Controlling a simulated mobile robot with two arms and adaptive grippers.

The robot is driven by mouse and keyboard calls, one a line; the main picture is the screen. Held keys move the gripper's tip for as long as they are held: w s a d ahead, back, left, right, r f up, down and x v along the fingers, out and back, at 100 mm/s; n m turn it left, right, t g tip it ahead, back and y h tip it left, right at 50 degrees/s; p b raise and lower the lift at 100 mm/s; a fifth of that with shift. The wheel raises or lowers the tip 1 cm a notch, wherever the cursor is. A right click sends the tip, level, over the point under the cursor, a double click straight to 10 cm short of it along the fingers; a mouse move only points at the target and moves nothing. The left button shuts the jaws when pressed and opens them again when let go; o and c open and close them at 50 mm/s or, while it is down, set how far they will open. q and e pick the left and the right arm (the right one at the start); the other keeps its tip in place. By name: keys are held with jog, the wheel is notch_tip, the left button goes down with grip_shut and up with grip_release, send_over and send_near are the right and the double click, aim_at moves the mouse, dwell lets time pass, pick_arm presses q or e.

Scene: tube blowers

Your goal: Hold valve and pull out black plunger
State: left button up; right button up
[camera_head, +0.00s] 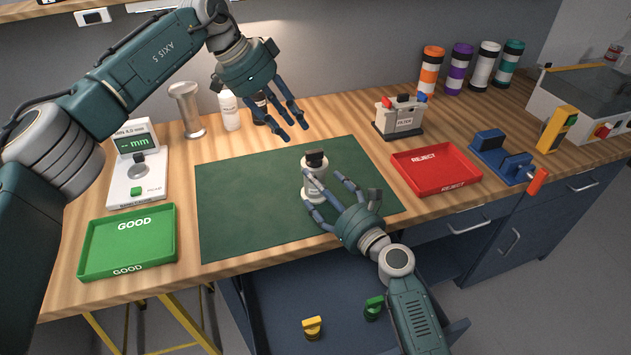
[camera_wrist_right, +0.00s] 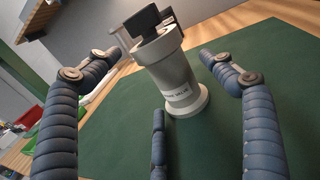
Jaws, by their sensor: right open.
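The white valve (camera_head: 314,183) stands upright on the green mat (camera_head: 240,205); it also shows in the right wrist view (camera_wrist_right: 172,82). The black plunger (camera_head: 316,158) sits in its top, and it shows in the right wrist view too (camera_wrist_right: 148,20). My right gripper (camera_head: 322,190) is open, its fingers spread around the near side of the valve. In the right wrist view, the fingers stand apart from the valve, with green mat showing between. My left gripper (camera_head: 287,118) is open and empty, above and behind the valve, with its fingers pointing down to the right.
A green GOOD tray (camera_head: 128,262) lies at the left, below a gauge (camera_head: 138,170). A red REJECT tray (camera_head: 436,168) and a blue clamp (camera_head: 500,160) are at the right. A tester box (camera_head: 398,120) stands behind. The mat left of the valve is clear.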

jog(key=shift+x, duration=1.35)
jog(key=shift+c, duration=0.5)
